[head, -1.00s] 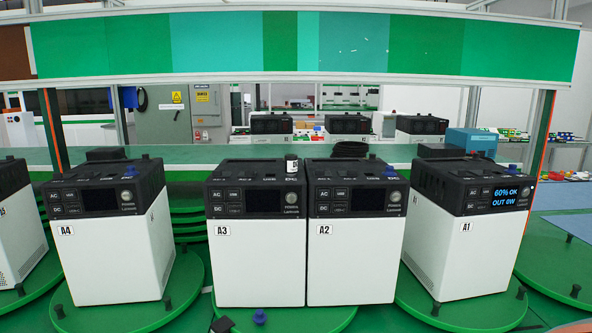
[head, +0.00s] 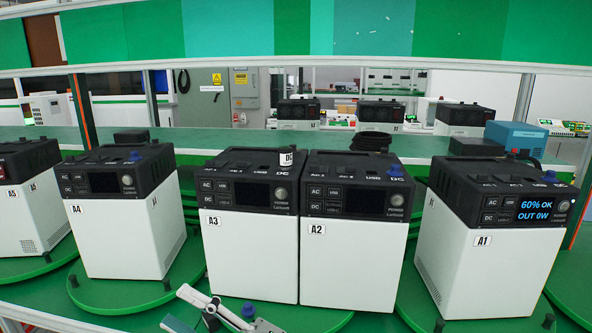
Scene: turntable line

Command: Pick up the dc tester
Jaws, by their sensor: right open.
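The dc tester (head: 287,156) looks to be the small white cylinder with a black top and a "DC" mark. It stands upright on the top of unit A3 (head: 251,255), near its right rear corner. My right gripper (head: 226,313) shows at the bottom edge, in front of A3, partly cut off by the frame. It is open, low and well apart from the tester. A blue knob-shaped piece (head: 249,310) shows right beside its fingers; whether they touch is unclear. My left gripper is not in view.
Unit A2 (head: 345,262) stands close beside A3. A4 (head: 122,235) is to the left and A1 (head: 478,262) to the right, its screen lit "60% OK OUT 0W". Blue knobs (head: 394,170) sit on several units. A green overhead panel (head: 420,28) spans the top.

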